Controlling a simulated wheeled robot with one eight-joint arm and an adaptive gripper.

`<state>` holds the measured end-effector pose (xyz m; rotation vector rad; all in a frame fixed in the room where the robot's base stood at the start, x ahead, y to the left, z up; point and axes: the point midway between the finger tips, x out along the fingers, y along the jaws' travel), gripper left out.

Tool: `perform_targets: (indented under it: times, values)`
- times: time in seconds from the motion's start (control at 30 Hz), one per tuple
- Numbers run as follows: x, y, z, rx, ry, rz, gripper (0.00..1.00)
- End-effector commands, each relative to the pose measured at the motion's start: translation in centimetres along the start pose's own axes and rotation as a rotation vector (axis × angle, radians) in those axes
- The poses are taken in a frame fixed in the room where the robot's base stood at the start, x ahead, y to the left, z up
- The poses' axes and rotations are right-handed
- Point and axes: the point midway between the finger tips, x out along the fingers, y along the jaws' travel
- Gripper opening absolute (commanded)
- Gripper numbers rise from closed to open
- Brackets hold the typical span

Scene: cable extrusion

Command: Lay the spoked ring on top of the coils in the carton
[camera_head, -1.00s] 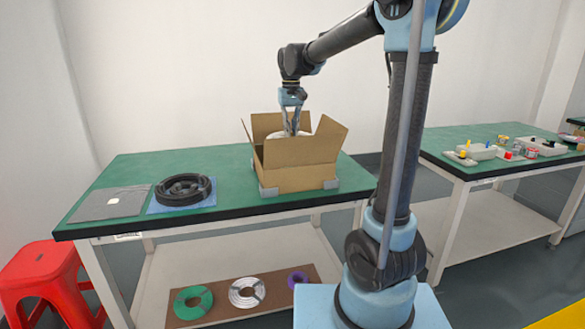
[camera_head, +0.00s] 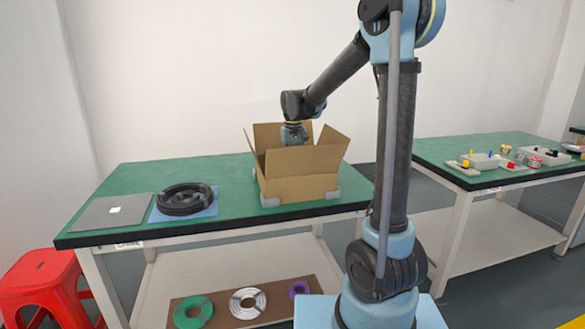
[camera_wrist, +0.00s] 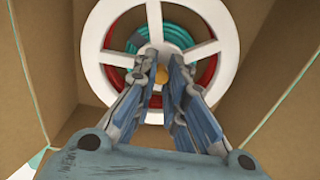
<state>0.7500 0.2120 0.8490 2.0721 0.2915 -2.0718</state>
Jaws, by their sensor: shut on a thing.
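The white spoked ring (camera_wrist: 94,62) lies flat across the wrist view, inside the open carton (camera_head: 300,188). My gripper (camera_wrist: 160,74) points down into the carton and is shut on the ring at its hub. Through the gaps between the spokes I see a teal coil (camera_wrist: 168,29) and a red coil (camera_wrist: 206,72) below the ring. Whether the ring touches them I cannot tell. The carton's inner walls (camera_wrist: 38,75) surround the ring. In the head view the carton's front wall hides the ring, the coils and my fingers.
The carton's flaps stand open around my wrist. On the green table (camera_head: 240,180), left of the carton, are a black coil (camera_head: 185,200) on a blue mat and a flat grey sheet (camera_head: 108,213). Several coils lie on the lower shelf. A red stool (camera_head: 45,275) stands at left.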

Motion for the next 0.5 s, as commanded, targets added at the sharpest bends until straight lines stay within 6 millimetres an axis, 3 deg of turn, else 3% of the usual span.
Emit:
perform_targets:
  times: [0.5]
  values:
    - [0.76, -0.02, 0.02, 0.0, 0.0, 0.0, 0.0]
